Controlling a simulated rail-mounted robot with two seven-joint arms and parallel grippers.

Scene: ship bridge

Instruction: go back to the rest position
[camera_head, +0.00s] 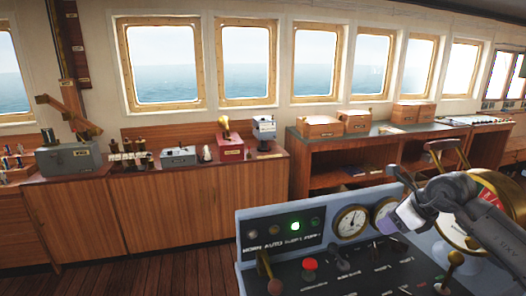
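My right gripper (388,224) comes in from the right edge on a grey arm. It hangs in front of the grey-blue control console (249,222), just right of a round white gauge (351,221) and partly over a second gauge (384,211). Its fingers are small and seen at an angle, so I cannot tell whether they are open or shut. I see nothing clearly held in it. My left gripper is not in view.
The console has a lit green lamp (295,226), a red knob (309,265) and a brass lever (265,265). A brass telegraph with a red dial sector (490,193) stands beside my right arm. Wooden cabinets (170,215) line the wall behind. The floor (165,272) at lower left is clear.

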